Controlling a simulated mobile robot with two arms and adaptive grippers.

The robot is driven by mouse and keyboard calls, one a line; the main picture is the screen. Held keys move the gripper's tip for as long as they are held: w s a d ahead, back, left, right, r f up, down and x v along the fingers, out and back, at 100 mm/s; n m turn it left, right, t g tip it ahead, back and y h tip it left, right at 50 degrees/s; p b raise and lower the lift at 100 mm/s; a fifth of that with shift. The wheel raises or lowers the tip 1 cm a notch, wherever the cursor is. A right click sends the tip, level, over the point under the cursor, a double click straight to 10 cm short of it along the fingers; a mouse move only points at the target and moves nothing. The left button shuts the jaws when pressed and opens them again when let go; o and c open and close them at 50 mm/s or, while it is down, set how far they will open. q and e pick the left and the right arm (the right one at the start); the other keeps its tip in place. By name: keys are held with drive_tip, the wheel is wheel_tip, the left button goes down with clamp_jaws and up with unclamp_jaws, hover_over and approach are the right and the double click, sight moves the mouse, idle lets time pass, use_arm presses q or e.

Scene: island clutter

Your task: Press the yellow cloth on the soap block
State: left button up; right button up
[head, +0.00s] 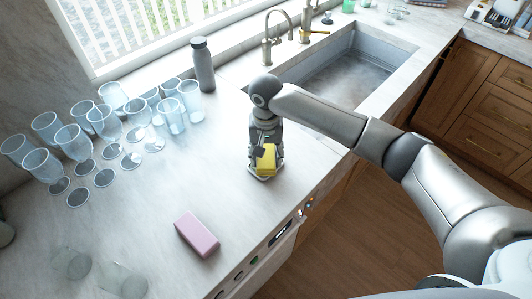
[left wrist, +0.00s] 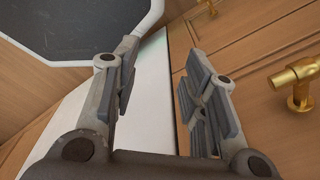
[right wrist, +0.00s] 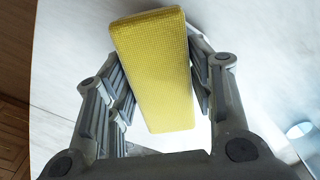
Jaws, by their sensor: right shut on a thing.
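The yellow cloth (head: 266,159) is a folded, block-shaped piece with a woven texture. My right gripper (head: 266,168) is shut on it near the counter's front edge; in the right wrist view the cloth (right wrist: 155,70) sits between the two fingers. I cannot tell whether it touches the counter. The pink soap block (head: 197,234) lies flat on the counter, to the left of and nearer than the right gripper, apart from it. My left gripper (left wrist: 155,95) shows only in the left wrist view, open and empty, in front of wooden cabinet fronts.
Several clear glasses (head: 104,121) stand at the left of the counter (head: 150,205), and two faint ones stand at the front left. A grey bottle (head: 203,65) stands by the window. The sink (head: 345,72) is behind my right arm. The counter around the soap is clear.

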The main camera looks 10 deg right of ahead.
sight(266, 155)
drive_tip(key=shift+f, duration=0.35)
drive_tip(key=shift+s+f+p, duration=0.15)
drive_tip(key=shift+f+p, duration=0.05)
drive_tip(key=shift+p, duration=0.35)
idle(2.4)
drive_tip(key=shift+r, duration=0.1)
wheel_tip(266, 155, up, 5)
drive_tip(key=p, duration=0.6)
drive_tip(key=shift+r+p, duration=0.65)
drive_tip(key=shift+r, duration=0.45)
